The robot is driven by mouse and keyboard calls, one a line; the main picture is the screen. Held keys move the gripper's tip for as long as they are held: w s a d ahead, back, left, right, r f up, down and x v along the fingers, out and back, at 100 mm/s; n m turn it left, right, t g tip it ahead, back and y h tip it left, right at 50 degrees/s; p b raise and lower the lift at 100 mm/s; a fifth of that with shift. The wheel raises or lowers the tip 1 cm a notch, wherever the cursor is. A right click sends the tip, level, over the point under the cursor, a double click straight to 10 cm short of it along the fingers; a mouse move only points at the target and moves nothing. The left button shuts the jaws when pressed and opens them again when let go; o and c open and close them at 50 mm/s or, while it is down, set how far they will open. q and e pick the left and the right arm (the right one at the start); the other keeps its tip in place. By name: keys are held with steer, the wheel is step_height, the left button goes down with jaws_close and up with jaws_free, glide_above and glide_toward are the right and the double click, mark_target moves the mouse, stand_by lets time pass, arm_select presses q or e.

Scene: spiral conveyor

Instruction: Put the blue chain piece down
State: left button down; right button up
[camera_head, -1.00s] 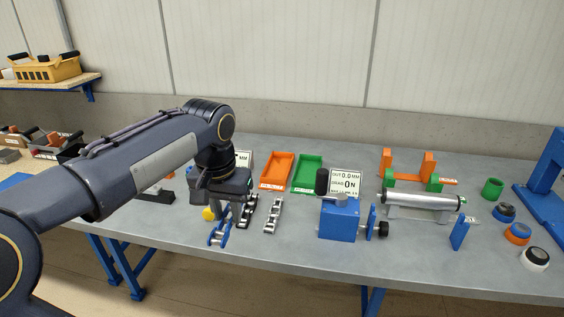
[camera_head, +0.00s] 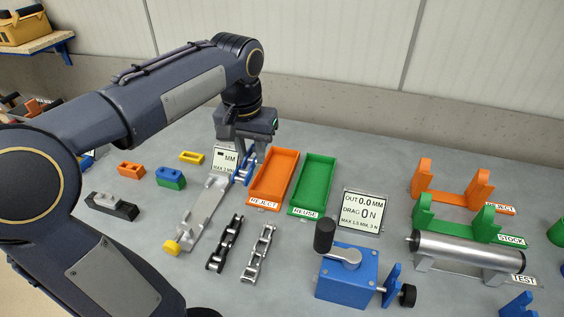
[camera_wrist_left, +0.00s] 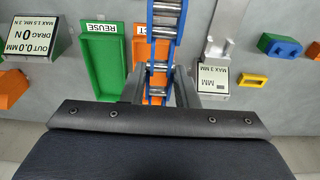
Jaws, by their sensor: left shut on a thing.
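My left gripper (camera_head: 246,160) is shut on the blue chain piece (camera_head: 243,170), beside the left wall of the orange REJECT tray (camera_head: 270,205). In the left wrist view the chain piece (camera_wrist_left: 167,20) runs up from between the fingers (camera_wrist_left: 165,92) and overlaps the orange tray (camera_wrist_left: 138,45). I cannot tell if it touches anything below. A black chain piece (camera_head: 224,243) and a silver chain piece (camera_head: 258,254) lie on the table in front. The green REUSE tray (camera_head: 333,174) is right of the orange one and looks empty. My right gripper is not in view.
A silver gauge fixture (camera_head: 205,212) with a yellow knob (camera_head: 171,247) stands left of the chains. A blue crank block (camera_head: 345,285) and a DRAG display (camera_head: 362,210) stand right. Coloured blocks lie left.

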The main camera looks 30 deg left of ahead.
arm_select(q)
steer(key=w+f, duration=0.3)
steer(key=w, duration=0.1)
steer(key=w+f, duration=0.3)
steer(key=w, duration=0.1)
steer(key=w+f+p, duration=0.1)
steer(key=w+f, duration=0.2)
steer(key=w, duration=0.2)
steer(key=shift+f, duration=0.15)
step_height(320, 180, down, 3)
steer(key=shift+w+f, duration=0.15)
steer(key=shift+f, duration=0.05)
steer(key=shift+f, duration=0.1)
steer(key=shift+f, duration=0.4)
steer(key=shift+f+b, duration=0.1)
steer(key=shift+b, duration=0.2)
